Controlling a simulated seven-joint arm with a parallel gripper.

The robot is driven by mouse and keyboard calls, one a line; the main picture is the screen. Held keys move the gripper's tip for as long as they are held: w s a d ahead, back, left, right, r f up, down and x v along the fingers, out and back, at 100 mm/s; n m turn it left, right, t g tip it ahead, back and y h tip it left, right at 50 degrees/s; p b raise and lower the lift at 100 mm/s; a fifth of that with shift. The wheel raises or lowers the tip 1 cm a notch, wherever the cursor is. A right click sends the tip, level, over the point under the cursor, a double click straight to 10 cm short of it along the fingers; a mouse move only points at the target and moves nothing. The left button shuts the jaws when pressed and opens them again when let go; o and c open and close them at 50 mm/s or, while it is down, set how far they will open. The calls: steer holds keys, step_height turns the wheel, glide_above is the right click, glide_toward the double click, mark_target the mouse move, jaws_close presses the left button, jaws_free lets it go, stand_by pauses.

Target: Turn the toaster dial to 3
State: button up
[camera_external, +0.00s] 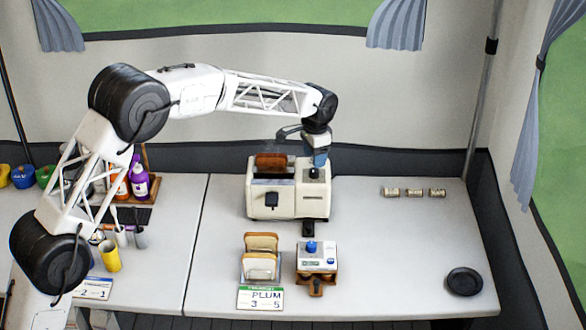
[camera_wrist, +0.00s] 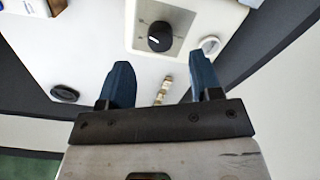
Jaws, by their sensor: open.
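The cream toaster (camera_external: 262,206) stands at the middle of the table with a browned slice of toast (camera_external: 271,162) up in its slot. Its black dial (camera_external: 314,174) is on the top at the right side. In the wrist view, the dial (camera_wrist: 160,37) is a round black knob with a white pointer mark on a pale square panel; its numbers are too small to read. My gripper (camera_external: 319,161) is above the dial, pointing down. In the wrist view, my gripper (camera_wrist: 160,64) has its two blue fingers wide apart with nothing between them. The dial shows beyond the fingertips, apart from them.
A bread rack (camera_external: 261,267) and a small white box with a blue knob (camera_external: 314,256) stand in front of the toaster. Several small cans (camera_external: 413,192) and a black plate (camera_external: 464,282) are at the right. Bottles (camera_external: 139,181) and cups stand at the left.

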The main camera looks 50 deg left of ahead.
mark_target(314, 170)
steer(key=shift+f, duration=2.75)
steer(key=c, duration=0.9)
steer(key=shift+c, duration=0.2)
